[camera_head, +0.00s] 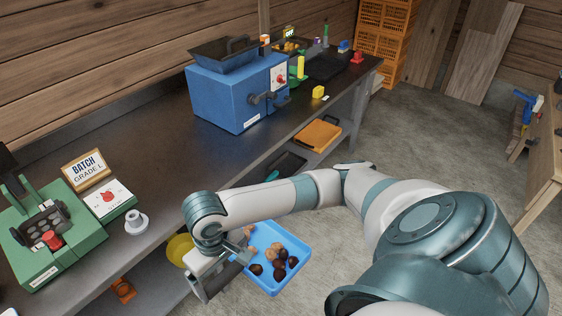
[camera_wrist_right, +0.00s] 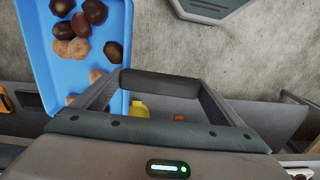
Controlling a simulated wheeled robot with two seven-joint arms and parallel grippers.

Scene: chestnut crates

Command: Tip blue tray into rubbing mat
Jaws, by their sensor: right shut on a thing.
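My right gripper (camera_head: 240,256) is shut on the tray's left side. In the right wrist view the blue tray (camera_wrist_right: 42,70) fills the upper left, with its contents inside, and my gripper (camera_wrist_right: 160,84) is at its edge. The tray looks close to level. I cannot make out for sure which thing is the rubbing mat. My left gripper is not in view.
The dark bench (camera_head: 150,140) carries a blue machine (camera_head: 225,95), a green machine (camera_head: 55,235), a grade sign (camera_head: 85,170) and a grey-white flanged piece (camera_head: 136,222). A yellow bowl (camera_head: 179,250) is below the bench edge. An orange tray (camera_head: 318,134) sits on the lower shelf.

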